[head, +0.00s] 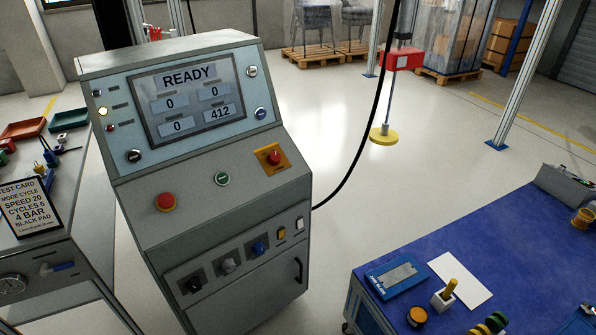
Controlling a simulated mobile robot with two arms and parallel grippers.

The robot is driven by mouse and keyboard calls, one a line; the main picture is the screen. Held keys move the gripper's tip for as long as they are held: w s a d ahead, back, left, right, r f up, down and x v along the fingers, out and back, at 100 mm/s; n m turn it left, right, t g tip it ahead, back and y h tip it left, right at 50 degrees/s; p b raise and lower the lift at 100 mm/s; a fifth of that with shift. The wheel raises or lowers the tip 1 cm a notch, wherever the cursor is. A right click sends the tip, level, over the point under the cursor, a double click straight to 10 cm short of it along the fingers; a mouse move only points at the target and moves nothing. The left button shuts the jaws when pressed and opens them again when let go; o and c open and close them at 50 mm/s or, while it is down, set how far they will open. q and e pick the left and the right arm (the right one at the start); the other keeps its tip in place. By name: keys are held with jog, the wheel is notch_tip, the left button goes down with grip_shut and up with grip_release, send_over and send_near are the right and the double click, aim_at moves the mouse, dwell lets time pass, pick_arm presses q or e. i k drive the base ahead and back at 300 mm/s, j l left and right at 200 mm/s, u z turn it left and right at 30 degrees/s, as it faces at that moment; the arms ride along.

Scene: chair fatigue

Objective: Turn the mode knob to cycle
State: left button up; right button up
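The grey control console (130,205) stands left of centre. Its screen (188,102) reads READY, with 0, 0, 0 and 412 below. The lower front panel has a black knob (194,285), a grey knob (228,266) and a blue knob (259,247) in a row. Their labels are too small to read, so I cannot tell which is the mode knob or its setting. A test card (30,207) at the left reads MODE CYCLE, SPEED 20, CYCLES 6, 4 BAR, BLACK PAD. Neither gripper is in view.
A blue-topped bench (475,235) stands at the right. Pale floor (350,225) lies free between, with a black cable (373,130) hanging there.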

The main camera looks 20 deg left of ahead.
aim_at(194, 284)
jog(key=u, duration=1.05)
